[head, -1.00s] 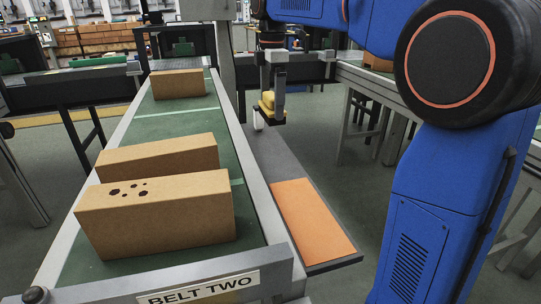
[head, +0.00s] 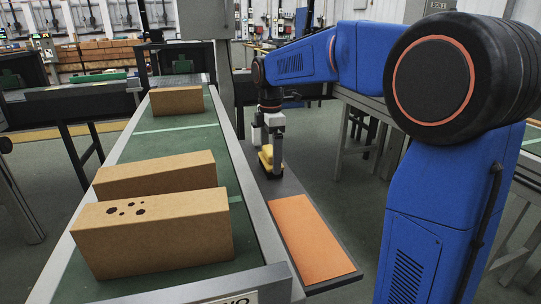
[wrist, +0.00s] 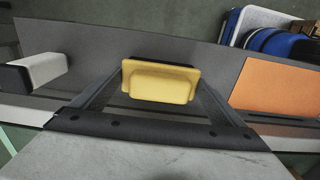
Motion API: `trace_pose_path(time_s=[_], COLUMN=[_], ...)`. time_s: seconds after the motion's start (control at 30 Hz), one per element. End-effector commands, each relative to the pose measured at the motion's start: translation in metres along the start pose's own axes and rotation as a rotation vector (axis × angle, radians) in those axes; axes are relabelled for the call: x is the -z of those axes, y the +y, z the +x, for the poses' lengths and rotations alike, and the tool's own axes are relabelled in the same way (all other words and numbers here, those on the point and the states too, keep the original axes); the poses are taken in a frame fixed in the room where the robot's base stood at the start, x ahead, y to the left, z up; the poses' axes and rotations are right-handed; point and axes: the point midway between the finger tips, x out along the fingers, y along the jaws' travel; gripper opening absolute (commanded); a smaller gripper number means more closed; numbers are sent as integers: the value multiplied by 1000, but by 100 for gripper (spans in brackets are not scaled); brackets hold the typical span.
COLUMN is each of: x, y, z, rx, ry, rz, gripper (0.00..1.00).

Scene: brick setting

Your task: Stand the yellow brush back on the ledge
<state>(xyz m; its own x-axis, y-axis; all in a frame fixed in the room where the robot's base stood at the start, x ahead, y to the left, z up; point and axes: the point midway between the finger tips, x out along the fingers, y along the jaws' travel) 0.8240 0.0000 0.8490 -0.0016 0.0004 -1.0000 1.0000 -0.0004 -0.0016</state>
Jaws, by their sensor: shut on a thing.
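The yellow brush (wrist: 160,84) is between the fingers of my gripper (wrist: 155,95) in the wrist view, with a dark edge showing along its far side. In the head view my gripper (head: 272,160) is shut on the yellow brush (head: 265,157), low over the dark grey ledge (head: 283,187) beside the belt. The ledge (wrist: 85,45) lies beneath the brush in the wrist view. I cannot tell whether the brush touches it. The brush's underside is hidden.
An orange pad (head: 312,236) lies on the near part of the ledge. A white and black block (wrist: 38,73) is on the ledge left of the brush in the wrist view. Several brown bricks (head: 155,235) sit on the green belt (head: 170,142) alongside.

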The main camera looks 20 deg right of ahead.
Motion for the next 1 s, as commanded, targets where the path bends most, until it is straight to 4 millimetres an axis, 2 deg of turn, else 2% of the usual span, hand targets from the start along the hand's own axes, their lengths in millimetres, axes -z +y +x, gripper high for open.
trace_pose_path(time_s=[0.37,0.4,0.77,1.0], x=[0,0,0,0], y=[0,0,0,1], z=[3,3,-3,-40], rx=[-1,-1,-2,-5], ry=[0,0,0,1], rz=[0,0,0,0], gripper=[57,100,100,100])
